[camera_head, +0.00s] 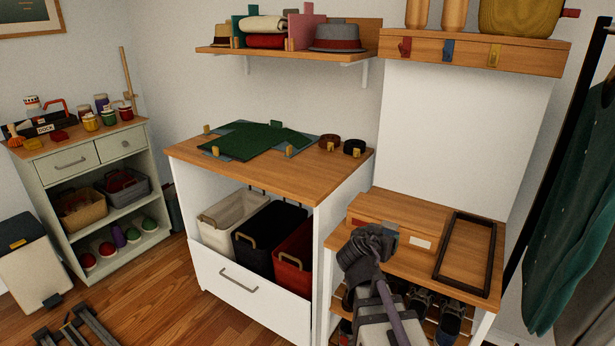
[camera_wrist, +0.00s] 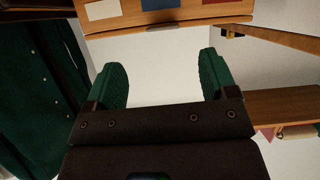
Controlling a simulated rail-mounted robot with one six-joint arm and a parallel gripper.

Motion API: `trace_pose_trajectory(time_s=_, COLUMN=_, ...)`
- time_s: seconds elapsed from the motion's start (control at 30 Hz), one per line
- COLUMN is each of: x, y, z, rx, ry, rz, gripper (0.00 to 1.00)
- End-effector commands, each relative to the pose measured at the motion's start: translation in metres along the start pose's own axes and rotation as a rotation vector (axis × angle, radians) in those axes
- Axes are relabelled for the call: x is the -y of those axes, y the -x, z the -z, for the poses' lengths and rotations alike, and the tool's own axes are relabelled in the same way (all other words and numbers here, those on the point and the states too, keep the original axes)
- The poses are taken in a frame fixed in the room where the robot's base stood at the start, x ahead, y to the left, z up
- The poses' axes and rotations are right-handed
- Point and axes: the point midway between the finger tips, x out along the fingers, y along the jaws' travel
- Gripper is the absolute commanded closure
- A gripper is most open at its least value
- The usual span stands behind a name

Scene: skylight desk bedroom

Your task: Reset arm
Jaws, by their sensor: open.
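My gripper shows in the wrist view (camera_wrist: 163,88) with its two green-padded fingers spread wide apart and nothing between them. In the head view my arm's dark wrist part is at the lower right, in front of the bench with the wooden box (camera_head: 385,215). The fingers cannot be made out clearly there. In the wrist view the gripper faces a pale wall, below a wooden board with coloured patches (camera_wrist: 158,16).
A dark empty frame (camera_head: 465,253) lies on the bench. A full shelf (camera_head: 290,50) hangs above. Dark green garments (camera_head: 572,190) hang at the right. Wooden floor (camera_head: 160,300) shows at the lower left.

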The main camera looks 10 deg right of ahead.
Motion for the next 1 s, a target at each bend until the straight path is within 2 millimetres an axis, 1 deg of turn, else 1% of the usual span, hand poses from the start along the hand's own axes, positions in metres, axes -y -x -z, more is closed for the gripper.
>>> trace_pose_trajectory(time_s=0.07, x=-0.008, y=0.001, z=-0.012, rx=0.069, ry=0.088, rz=-0.041, gripper=0.21)
trace_pose_trajectory(time_s=0.17, x=-0.021, y=0.014, z=-0.054, rx=0.319, ry=0.245, rz=-0.072, gripper=0.21)
trace_pose_trajectory(time_s=0.2, x=-0.021, y=0.026, z=-0.077, rx=0.457, ry=0.317, rz=-0.045, gripper=0.21)
trace_pose_trajectory(time_s=0.27, x=-0.016, y=0.05, z=-0.109, rx=0.654, ry=0.42, rz=0.039, gripper=0.21)
trace_pose_trajectory(time_s=0.3, x=-0.011, y=0.068, z=-0.127, rx=0.767, ry=0.478, rz=0.111, gripper=0.21)
trace_pose_trajectory(time_s=0.37, x=-0.002, y=0.096, z=-0.149, rx=0.917, ry=0.554, rz=0.237, gripper=0.21)
trace_pose_trajectory(time_s=0.4, x=0.005, y=0.116, z=-0.161, rx=1.003, ry=0.593, rz=0.329, gripper=0.21)
trace_pose_trajectory(time_s=0.47, x=0.018, y=0.147, z=-0.176, rx=1.105, ry=0.612, rz=0.457, gripper=0.21)
trace_pose_trajectory(time_s=0.5, x=0.027, y=0.164, z=-0.161, rx=1.102, ry=0.625, rz=0.484, gripper=0.21)
trace_pose_trajectory(time_s=0.53, x=0.024, y=0.17, z=-0.138, rx=1.1, ry=0.621, rz=0.476, gripper=0.21)
trace_pose_trajectory(time_s=0.6, x=0.022, y=0.181, z=-0.108, rx=1.099, ry=0.618, rz=0.472, gripper=0.21)
trace_pose_trajectory(time_s=0.67, x=0.021, y=0.191, z=-0.085, rx=1.098, ry=0.617, rz=0.471, gripper=0.21)
trace_pose_trajectory(time_s=0.7, x=0.02, y=0.197, z=-0.069, rx=1.097, ry=0.617, rz=0.47, gripper=0.21)
trace_pose_trajectory(time_s=0.8, x=0.018, y=0.21, z=-0.037, rx=1.096, ry=0.617, rz=0.469, gripper=0.21)
trace_pose_trajectory(time_s=0.9, x=0.017, y=0.218, z=-0.02, rx=1.096, ry=0.616, rz=0.468, gripper=0.21)
trace_pose_trajectory(time_s=1.0, x=0.017, y=0.218, z=-0.019, rx=1.095, ry=0.616, rz=0.468, gripper=0.21)
